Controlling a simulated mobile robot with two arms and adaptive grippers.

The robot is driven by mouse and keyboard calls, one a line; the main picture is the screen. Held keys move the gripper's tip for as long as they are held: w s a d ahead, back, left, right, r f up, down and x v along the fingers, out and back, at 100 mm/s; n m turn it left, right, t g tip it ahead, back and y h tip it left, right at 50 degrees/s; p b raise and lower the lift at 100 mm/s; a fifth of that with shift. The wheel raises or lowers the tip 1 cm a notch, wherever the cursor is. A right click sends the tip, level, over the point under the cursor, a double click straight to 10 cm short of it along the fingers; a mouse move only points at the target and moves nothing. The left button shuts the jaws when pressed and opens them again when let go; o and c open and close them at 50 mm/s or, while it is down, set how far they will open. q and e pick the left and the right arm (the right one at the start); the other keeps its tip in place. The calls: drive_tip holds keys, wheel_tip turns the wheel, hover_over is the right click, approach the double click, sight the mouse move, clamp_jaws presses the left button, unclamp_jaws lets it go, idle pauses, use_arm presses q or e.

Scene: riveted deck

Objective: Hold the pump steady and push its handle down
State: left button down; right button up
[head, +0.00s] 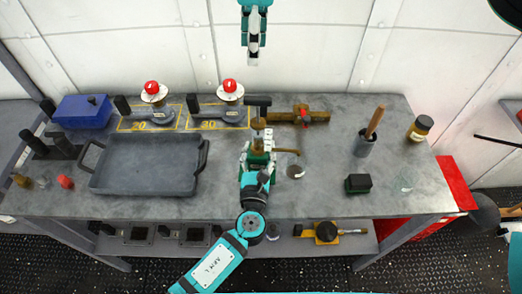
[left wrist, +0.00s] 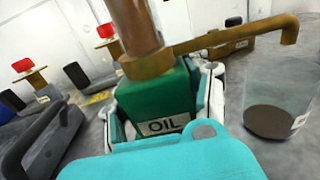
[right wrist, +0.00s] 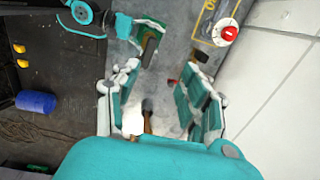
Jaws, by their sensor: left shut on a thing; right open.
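The oil pump (head: 258,157) stands upright on the grey bench, with a green body, brass spout and black T-shaped handle (head: 258,101). In the left wrist view its green body (left wrist: 160,98) carries an OIL label below a brass collar and copper column. The handle is out of that view. My left gripper (left wrist: 163,118) is shut on the green body, a finger on each side. My right gripper (head: 253,50) shows at the top of the head view, apart from the handle. In the right wrist view it (right wrist: 153,85) is open, with nothing visibly gripped.
A glass cup (left wrist: 280,95) with a dark bottom stands under the spout. A brass valve (head: 300,116) is behind right.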

sight(258, 97)
use_arm(q)
drive_tip(key=shift+d, duration=0.1)
use_arm(e)
drive_tip(key=shift+m+g+h, duration=0.3)
drive_tip(key=shift+m, duration=0.3)
drive_tip(key=f, duration=0.8)
drive_tip(key=s+f, duration=0.1)
drive_tip(key=f, duration=0.3)
drive_tip(key=shift+s+d, duration=0.1)
drive_tip(key=shift+d, duration=0.25)
clamp_jaws()
